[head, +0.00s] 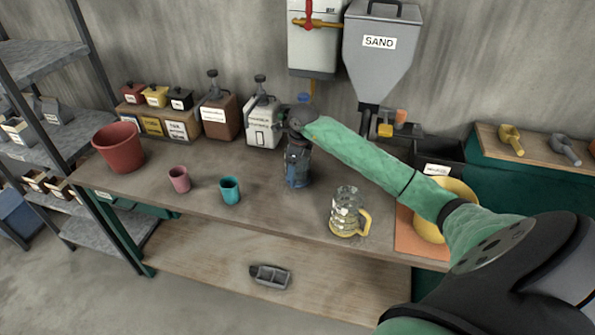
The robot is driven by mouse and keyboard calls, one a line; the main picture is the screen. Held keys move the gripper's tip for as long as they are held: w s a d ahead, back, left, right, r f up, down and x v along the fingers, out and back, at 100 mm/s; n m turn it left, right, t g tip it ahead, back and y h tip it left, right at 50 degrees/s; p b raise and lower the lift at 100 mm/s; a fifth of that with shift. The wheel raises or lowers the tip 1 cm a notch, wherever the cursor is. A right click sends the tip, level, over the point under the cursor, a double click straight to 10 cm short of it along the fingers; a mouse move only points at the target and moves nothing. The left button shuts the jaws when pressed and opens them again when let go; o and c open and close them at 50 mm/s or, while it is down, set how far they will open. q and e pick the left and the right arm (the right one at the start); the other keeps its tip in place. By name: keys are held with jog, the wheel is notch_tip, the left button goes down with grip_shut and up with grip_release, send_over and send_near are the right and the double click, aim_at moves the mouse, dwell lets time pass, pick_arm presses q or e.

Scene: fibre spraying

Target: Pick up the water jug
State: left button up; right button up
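The water jug (344,217) is clear glass with a yellow handle on its right side. It stands upright on the workbench (270,215) near the front edge, right of centre. My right arm reaches in from the lower right over the bench, passing behind and above the jug. My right gripper (297,182) points down to the left of and behind the jug, apart from it. Its fingers are dark and small, so I cannot tell whether they are open or shut. My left gripper is not in view.
A teal cup (230,191), a pink cup (179,180) and a red pot (119,148) stand to the left. A yellow bowl (432,225) sits right of the jug, partly behind my arm.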

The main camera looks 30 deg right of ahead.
jog(key=shift+f, duration=0.1)
jog(key=shift+c, duration=0.4)
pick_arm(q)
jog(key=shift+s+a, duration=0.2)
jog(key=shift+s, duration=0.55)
pick_arm(e)
jog(key=c, duration=1.4)
